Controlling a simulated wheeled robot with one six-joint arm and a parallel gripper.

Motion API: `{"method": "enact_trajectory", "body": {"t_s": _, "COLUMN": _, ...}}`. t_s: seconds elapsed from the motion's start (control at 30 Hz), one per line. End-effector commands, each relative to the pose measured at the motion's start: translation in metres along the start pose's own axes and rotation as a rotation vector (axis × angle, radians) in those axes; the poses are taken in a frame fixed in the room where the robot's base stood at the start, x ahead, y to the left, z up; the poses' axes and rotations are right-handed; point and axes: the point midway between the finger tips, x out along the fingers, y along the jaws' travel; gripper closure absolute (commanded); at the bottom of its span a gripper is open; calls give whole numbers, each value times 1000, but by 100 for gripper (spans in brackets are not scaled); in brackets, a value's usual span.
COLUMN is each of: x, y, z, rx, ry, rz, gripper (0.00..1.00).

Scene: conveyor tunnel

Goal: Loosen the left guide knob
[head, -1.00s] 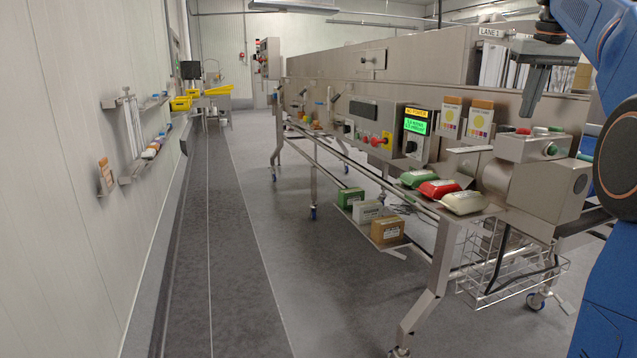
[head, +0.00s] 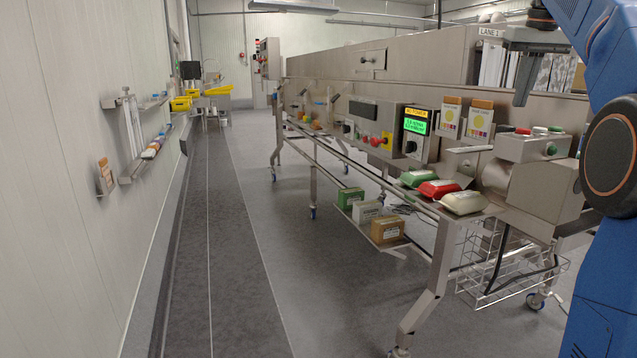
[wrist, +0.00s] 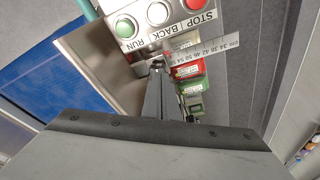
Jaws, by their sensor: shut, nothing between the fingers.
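My gripper (head: 521,98) is in the upper right of the head view, shut and empty, pointing down above the lane's near end. In the wrist view its narrow dark fingers (wrist: 157,85) reach up from the wrist housing toward the RUN/BACK/STOP button box (wrist: 160,20). A ruler scale (wrist: 207,51) sticks out beside that box. I cannot make out the left guide knob for certain in either view. My fingers and wrist housing hide part of the lane in the wrist view.
The button box also shows in the head view (head: 533,146). Green, red and cream packs (head: 464,202) lie on the near shelf. A lit display panel (head: 416,122) and knobs line the conveyor side. A wire basket (head: 500,270) hangs below. The floor aisle to the left is clear.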

Motion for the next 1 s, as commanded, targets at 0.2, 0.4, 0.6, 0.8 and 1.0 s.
{"method": "enact_trajectory", "body": {"t_s": 0.2, "x": 23, "y": 0, "z": 7, "rx": 0, "ry": -2, "rz": 0, "gripper": 100}}
{"method": "enact_trajectory", "body": {"t_s": 0.4, "x": 44, "y": 0, "z": 12, "rx": 0, "ry": -2, "rz": 0, "gripper": 100}}
{"method": "enact_trajectory", "body": {"t_s": 0.6, "x": 57, "y": 0, "z": 15, "rx": 0, "ry": -1, "rz": 0, "gripper": 100}}
{"method": "enact_trajectory", "body": {"t_s": 0.8, "x": 61, "y": 0, "z": 16, "rx": 0, "ry": 0, "rz": 0, "gripper": 100}}
{"method": "enact_trajectory", "body": {"t_s": 1.0, "x": 61, "y": 0, "z": 16, "rx": 0, "ry": 0, "rz": 0, "gripper": 100}}
